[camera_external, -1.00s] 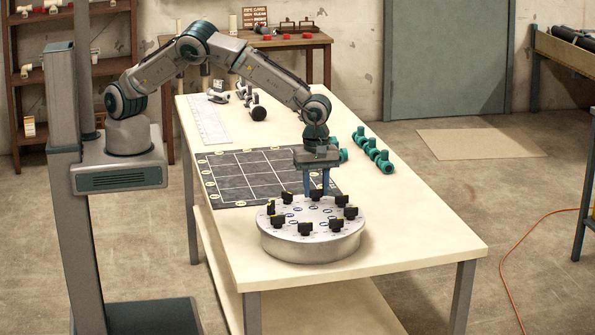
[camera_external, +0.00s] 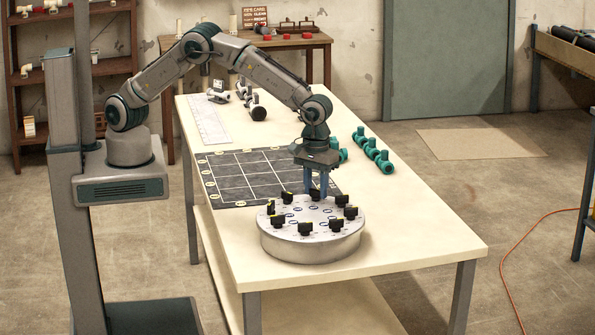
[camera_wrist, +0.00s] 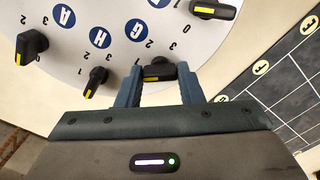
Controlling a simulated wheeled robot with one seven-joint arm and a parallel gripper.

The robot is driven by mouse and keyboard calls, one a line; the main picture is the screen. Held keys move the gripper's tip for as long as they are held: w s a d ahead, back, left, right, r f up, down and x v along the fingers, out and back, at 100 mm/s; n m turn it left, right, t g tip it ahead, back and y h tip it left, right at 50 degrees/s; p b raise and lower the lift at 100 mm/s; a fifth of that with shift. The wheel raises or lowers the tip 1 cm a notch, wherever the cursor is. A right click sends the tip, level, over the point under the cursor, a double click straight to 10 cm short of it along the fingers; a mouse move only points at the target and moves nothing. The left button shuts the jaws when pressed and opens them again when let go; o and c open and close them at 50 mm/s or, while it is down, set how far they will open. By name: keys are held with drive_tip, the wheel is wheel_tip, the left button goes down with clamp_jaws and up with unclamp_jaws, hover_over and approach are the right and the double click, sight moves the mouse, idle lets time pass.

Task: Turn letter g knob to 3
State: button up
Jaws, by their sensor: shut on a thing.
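The round grey-white panel (camera_external: 311,245) sits on the table's near part, with black knobs around its rim. My gripper (camera_external: 318,192) points down at the panel's far side. In the wrist view, my gripper (camera_wrist: 160,76) is shut on a black knob (camera_wrist: 158,68) with a yellow pointer mark. The blue disc beside this knob (camera_wrist: 136,30) appears to read G, upside down. The yellow mark lies toward the left of the knob; which number it points at I cannot tell. The fingers cover parts of the knob's sides.
Neighbouring knobs stand close by, near the H disc (camera_wrist: 100,37) and the A disc (camera_wrist: 63,15). A dark gridded mat (camera_external: 245,177) lies behind the panel. Teal valves (camera_external: 374,152) lie at the table's right. The table's right front (camera_external: 420,245) is clear.

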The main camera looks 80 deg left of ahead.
drive_tip(key=m+b, duration=0.1)
drive_tip(key=m, duration=0.2)
drive_tip(key=shift+m, duration=0.3)
drive_tip(key=m, duration=0.3)
drive_tip(key=shift+m+b, duration=0.3)
drive_tip(key=shift+b, duration=0.05)
drive_tip(key=m, duration=0.3)
drive_tip(key=shift+m+b, duration=0.3)
drive_tip(key=shift+m, duration=0.1)
drive_tip(key=m, duration=0.3)
drive_tip(key=shift+m, duration=0.3)
drive_tip(key=m, duration=0.5)
drive_tip(key=shift+w, duration=0.1)
drive_tip(key=m, duration=0.5)
drive_tip(key=shift+m, duration=0.3)
drive_tip(key=o, duration=1)
drive_tip(key=shift+c, duration=0.2)
